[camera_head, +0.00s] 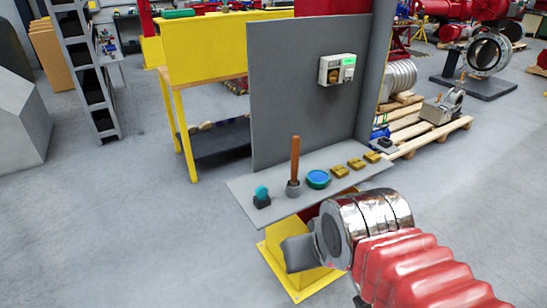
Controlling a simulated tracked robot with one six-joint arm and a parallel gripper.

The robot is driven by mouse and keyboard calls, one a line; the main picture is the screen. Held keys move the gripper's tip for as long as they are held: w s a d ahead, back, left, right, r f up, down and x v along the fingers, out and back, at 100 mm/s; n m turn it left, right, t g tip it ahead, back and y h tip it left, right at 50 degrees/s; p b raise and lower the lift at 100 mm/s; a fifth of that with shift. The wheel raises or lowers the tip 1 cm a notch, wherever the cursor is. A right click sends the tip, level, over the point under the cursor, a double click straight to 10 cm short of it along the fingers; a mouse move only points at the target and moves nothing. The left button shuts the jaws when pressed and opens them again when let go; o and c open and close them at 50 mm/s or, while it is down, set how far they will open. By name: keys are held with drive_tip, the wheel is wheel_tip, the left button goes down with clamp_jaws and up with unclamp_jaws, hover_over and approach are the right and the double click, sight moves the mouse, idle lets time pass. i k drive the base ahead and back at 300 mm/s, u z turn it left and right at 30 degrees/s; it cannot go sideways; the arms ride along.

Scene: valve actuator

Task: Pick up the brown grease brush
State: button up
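The brown grease brush (295,156) stands upright in a small dark grey round holder (293,189) on the grey shelf (242,187). Only its brown handle shows; its lower end is hidden in the holder. My arm comes in from the lower right, with a red ribbed sleeve and a shiny metal wrist. A grey blocky end, seemingly my gripper (299,253), shows below and in front of the shelf, apart from the brush. Its fingers cannot be made out.
On the shelf, a teal-topped item (262,196) is left of the brush. A blue-green round tin (318,179) and several brass-coloured blocks (356,164) are to its right. A grey panel (300,95) with a control box (337,69) rises behind. A yellow base (285,275) is below.

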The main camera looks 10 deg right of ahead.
sight(296, 139)
drive_tip(key=u, duration=0.35)
drive_tip(key=i, duration=0.85)
drive_tip(key=u, duration=0.15)
